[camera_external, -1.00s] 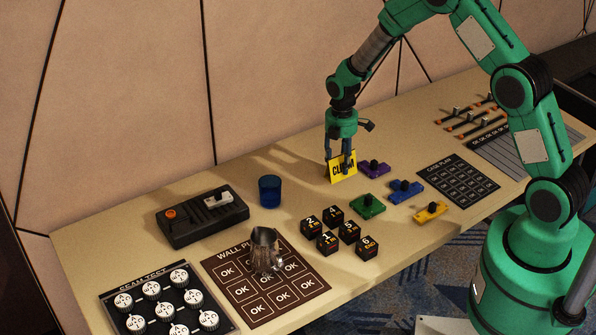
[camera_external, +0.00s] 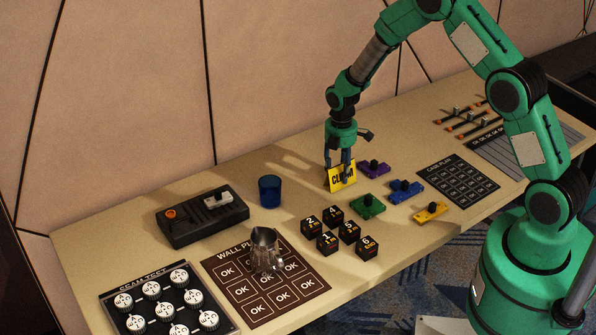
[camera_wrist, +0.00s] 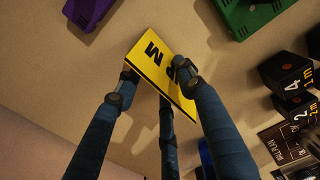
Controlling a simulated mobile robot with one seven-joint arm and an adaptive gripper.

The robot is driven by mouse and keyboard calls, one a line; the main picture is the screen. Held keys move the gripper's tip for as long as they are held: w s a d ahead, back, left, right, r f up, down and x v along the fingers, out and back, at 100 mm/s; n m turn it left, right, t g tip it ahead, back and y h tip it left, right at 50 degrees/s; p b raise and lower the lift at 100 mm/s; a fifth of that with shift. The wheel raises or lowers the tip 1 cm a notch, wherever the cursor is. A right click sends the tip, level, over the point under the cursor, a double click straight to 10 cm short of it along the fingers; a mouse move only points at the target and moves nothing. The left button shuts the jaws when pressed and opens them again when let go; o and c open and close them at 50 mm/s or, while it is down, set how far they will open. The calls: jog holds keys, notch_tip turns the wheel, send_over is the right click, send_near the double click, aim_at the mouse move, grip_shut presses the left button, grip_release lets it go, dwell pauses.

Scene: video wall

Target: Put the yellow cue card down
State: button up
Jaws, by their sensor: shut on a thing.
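The yellow cue card (camera_external: 342,181) with black lettering stands upright near the back middle of the table, partly hidden by my fingers. My gripper (camera_external: 340,173) is above and around it, shut on the card. In the wrist view the yellow card (camera_wrist: 152,55) lies between my fingertips (camera_wrist: 157,83), tilted in the picture. Its lower edge is at or very near the table; I cannot tell whether it touches.
A purple block (camera_external: 374,169) is just right of the card, with green (camera_external: 367,207), blue (camera_external: 405,191) and yellow (camera_external: 430,212) ones nearby. Several black numbered cubes (camera_external: 328,243) stand in front. A blue cup (camera_external: 270,191) is to the left, with bare table between.

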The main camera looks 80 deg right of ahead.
jog(key=shift+f, duration=0.15)
jog(key=o, duration=0.9)
jog(key=shift+c, duration=0.2)
notch_tip(320, 180, up, 12)
jog(key=p, duration=0.2)
jog(key=shift+r, duration=0.2)
